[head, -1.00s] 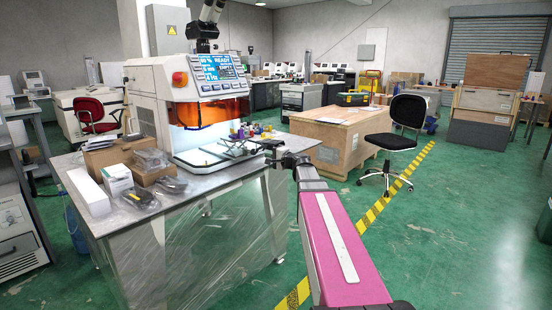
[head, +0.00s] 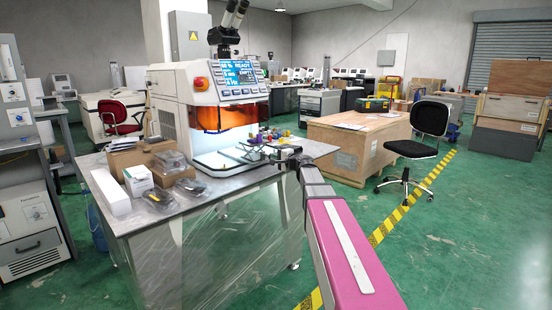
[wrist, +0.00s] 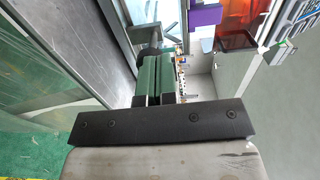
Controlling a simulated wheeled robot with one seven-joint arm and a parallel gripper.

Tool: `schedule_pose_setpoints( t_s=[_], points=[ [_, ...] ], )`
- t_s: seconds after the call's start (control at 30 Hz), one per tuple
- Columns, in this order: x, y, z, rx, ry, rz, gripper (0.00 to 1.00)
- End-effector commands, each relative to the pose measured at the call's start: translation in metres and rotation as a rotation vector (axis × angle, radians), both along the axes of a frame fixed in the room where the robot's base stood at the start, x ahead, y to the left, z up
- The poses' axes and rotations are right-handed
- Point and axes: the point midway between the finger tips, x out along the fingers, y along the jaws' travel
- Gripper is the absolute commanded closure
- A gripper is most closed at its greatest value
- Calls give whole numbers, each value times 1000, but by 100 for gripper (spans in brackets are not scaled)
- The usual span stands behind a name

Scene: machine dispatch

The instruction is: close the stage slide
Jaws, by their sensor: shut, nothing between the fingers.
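The machine (head: 172,84) is a white bench unit with a blue screen and an orange window, standing on a grey table. A stage with a pale plate (head: 214,166) sticks out below the window. Small purple, yellow and red parts stand at the stage's right side. I cannot tell how far the slide is out. My gripper (head: 266,153) is at the right of the stage, small and partly merged with its parts. In the wrist view its dark green fingers (wrist: 158,78) are shut together and empty. A purple block (wrist: 206,16) and the orange window (wrist: 236,28) lie beyond them.
Cardboard boxes (head: 138,158) and wrapped packets crowd the table's left front. A wooden crate (head: 345,143) and a black chair (head: 411,148) stand to the right. Green floor (head: 470,230) is open at the right front, with yellow-black tape across it.

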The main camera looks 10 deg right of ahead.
Motion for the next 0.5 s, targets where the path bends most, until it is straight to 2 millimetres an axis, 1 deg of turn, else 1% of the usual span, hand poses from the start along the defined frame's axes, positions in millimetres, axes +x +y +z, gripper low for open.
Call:
schedule_pose_setpoints(
  t_s=[0.17,0.27,0.5],
  points=[
    [13,9,0,0,0,2,100],
    [28,18,0,0,0,2,100],
    [72,49,0,0,0,2,100]
  ],
)
